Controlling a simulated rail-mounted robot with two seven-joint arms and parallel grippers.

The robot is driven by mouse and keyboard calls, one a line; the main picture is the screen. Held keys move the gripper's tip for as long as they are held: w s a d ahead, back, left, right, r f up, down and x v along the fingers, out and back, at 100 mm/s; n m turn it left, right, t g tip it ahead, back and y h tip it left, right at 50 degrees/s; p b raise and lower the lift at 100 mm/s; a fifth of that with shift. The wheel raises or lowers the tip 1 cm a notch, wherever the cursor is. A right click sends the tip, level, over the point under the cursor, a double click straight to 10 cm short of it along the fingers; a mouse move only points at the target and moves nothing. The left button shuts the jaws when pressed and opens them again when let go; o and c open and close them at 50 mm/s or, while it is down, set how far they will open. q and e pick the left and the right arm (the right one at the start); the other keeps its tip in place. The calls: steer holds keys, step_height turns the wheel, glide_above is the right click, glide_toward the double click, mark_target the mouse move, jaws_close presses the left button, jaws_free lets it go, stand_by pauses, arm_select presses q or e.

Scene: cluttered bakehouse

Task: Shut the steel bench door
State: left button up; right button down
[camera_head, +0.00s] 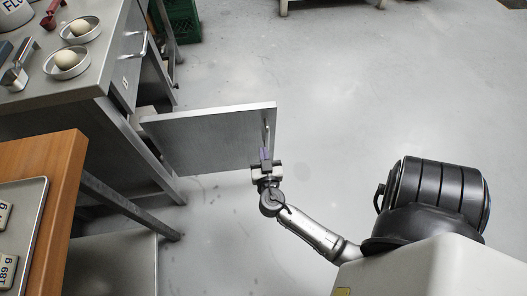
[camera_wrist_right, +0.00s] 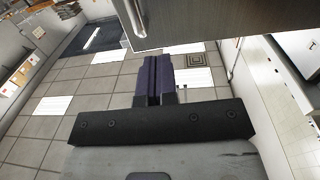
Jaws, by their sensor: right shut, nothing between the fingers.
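The steel bench door (camera_head: 212,138) stands wide open, sticking out to the right from the steel bench (camera_head: 95,85) in the head view. A bar handle (camera_head: 265,133) is on it near its free end. My right gripper (camera_head: 265,154) is shut and empty, close to the door's free end by the handle. I cannot tell if it touches the door. In the right wrist view the shut fingers (camera_wrist_right: 154,78) are just below the door's edge, and the door (camera_wrist_right: 190,18) fills the top. My left gripper is not in view.
A wooden table (camera_head: 65,160) with a metal tray (camera_head: 30,215) is at the lower left. Dishes with dough balls (camera_head: 67,62) stand on the bench top. A green crate (camera_head: 181,20) is behind the bench. The grey floor right of the door is clear.

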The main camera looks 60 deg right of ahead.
mark_target(258, 122)
steer(key=b+x, duration=0.1)
steer(key=x, duration=0.8)
steer(key=shift+f, duration=0.1)
steer(key=shift+x, duration=1)
